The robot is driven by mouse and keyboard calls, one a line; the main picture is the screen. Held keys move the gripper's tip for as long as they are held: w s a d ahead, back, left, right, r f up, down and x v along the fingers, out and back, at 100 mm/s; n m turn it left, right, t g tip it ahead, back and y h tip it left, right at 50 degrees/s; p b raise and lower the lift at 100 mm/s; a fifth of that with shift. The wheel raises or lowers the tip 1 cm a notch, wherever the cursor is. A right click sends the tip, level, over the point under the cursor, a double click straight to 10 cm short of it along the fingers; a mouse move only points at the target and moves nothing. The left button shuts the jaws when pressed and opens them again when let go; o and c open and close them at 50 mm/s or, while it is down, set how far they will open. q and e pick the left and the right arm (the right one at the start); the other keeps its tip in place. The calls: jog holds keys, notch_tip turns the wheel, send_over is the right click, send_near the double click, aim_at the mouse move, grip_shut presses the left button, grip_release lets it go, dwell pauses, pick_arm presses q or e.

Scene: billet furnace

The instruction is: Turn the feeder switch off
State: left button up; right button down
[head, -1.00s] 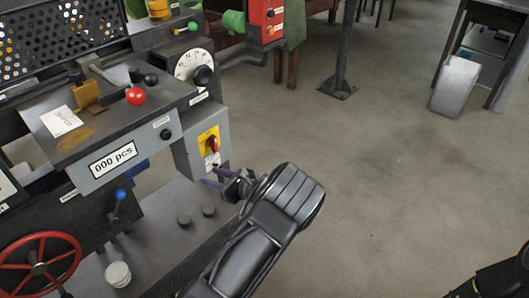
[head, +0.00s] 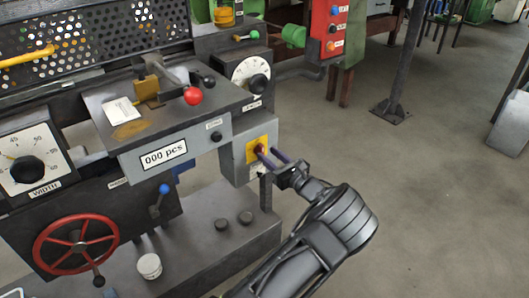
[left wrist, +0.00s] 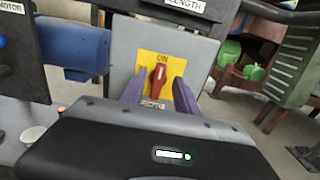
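The feeder switch is a red rotary handle (left wrist: 158,76) on a yellow plate, with "ON" printed above it. The handle stands about upright, in line with "ON". In the head view the yellow plate (head: 252,152) sits on the front of a grey box, and the fingers partly cover the handle. My left gripper (head: 269,154) reaches in from the right of the box. In the left wrist view its two purple fingers (left wrist: 159,90) are apart, one on each side of the handle. I cannot tell whether they touch it. My right gripper is out of view.
Above the switch is a dial marked "LENGTH" (head: 250,77). A red-knobbed lever (head: 193,95), a red handwheel (head: 76,243) and a white cup (head: 149,266) are to the left. A red button box (head: 332,30) stands behind. The floor to the right is open.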

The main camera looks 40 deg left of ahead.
aim_at(263, 150)
pick_arm(q)
jog(key=shift+x, duration=1.6)
jog(key=shift+c, duration=0.4)
grip_shut()
